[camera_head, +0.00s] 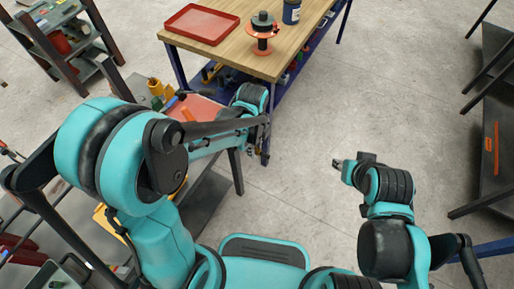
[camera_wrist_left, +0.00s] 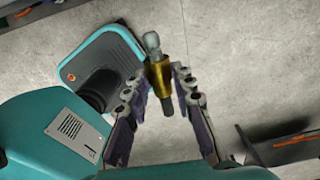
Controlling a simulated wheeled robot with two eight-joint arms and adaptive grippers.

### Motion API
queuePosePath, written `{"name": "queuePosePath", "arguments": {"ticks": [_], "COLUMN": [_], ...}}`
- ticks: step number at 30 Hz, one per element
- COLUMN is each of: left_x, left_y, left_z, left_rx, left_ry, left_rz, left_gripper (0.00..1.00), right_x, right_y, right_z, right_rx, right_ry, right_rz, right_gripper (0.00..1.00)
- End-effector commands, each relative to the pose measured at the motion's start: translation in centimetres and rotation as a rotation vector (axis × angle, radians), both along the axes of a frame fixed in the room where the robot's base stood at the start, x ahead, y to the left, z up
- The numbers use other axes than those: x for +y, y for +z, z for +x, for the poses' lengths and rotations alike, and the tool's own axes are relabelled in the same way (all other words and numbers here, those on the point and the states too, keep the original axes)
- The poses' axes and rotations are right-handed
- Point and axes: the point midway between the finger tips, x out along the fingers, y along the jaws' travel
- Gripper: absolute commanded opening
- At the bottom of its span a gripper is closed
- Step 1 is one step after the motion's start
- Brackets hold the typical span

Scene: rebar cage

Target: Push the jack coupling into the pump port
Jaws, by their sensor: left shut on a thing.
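In the left wrist view, my left gripper (camera_wrist_left: 159,84) is shut on the jack coupling (camera_wrist_left: 160,78), a brass-coloured sleeve with a grey rounded end and a grey stem. The coupling sits between the two fingertips, over bare floor. In the head view, my left gripper (camera_head: 254,153) hangs below its wrist, beside the wooden table's front leg; the coupling is too small to make out there. My right gripper (camera_head: 340,164) is over open floor at the right; its finger opening is too small to tell. I cannot make out the pump port in either view.
A wooden-topped table (camera_head: 225,58) holds a red tray (camera_head: 201,24), an orange-and-black spool (camera_head: 263,32) and a dark blue can (camera_head: 291,11). A red-topped surface (camera_head: 200,112) with a yellow object (camera_head: 155,87) lies left of the gripper. Floor between the arms is clear.

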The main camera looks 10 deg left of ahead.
Motion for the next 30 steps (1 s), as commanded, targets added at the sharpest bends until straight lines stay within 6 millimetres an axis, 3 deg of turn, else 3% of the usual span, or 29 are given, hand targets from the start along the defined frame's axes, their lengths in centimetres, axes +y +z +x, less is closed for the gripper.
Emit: {"name": "queuePosePath", "arguments": {"ticks": [15,30], "left_x": [4.1,4.5], "left_y": [0.0,0.0], "left_z": [1.5,1.6], "left_rx": [0.000,0.000], "left_ry": [0.003,0.002], "left_rz": [0.000,0.000], "left_gripper": [0.00,0.00], "right_x": [0.0,0.0], "right_y": [-0.2,-0.2], "right_z": [0.0,0.0], "right_rx": [0.000,0.000], "right_ry": [0.000,0.000], "right_rz": [0.000,0.000], "right_gripper": [0.36,0.36]}}
